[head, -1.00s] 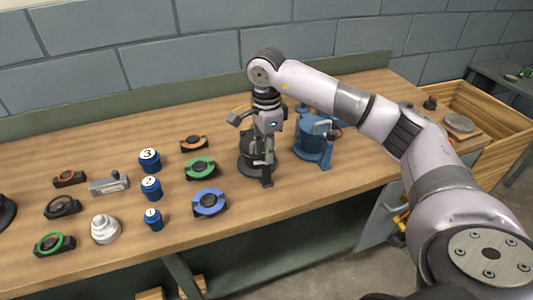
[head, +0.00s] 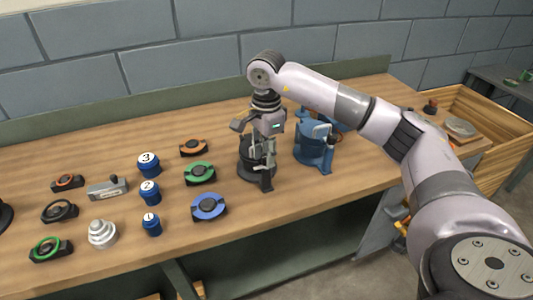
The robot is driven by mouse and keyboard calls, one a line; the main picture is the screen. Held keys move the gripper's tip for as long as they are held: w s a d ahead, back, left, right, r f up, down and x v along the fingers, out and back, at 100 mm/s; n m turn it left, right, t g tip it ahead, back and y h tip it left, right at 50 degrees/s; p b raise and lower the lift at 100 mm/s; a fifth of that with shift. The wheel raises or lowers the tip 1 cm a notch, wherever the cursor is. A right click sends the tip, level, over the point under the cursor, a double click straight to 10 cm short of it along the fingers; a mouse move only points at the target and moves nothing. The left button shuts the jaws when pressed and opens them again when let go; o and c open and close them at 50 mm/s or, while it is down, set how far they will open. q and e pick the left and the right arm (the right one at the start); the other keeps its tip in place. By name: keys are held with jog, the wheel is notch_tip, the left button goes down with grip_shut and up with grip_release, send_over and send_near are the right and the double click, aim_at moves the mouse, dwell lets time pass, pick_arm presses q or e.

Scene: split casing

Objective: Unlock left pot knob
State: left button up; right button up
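The gripper covers much of that pot's top and right side. The knob on the dark pot cannot be made out behind the fingers, and whether they are open or shut on it does not show clearly. My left gripper is out of view.
Blue (head: 208,206), green (head: 200,173) and orange (head: 193,147) ring parts lie left of the pots. Numbered blue cylinders (head: 150,192), a stepped white part (head: 102,233) and other rings lie further left. A wooden crate (head: 500,140) stands at right. A grey brick wall runs behind.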

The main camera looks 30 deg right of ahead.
jog(key=o, duration=0.4)
jog(key=shift+c, duration=0.2)
jog(key=shift+r, duration=0.1)
notch_tip(320, 180, up, 12)
jog(key=shift+f, duration=0.2)
dwell(0.6)
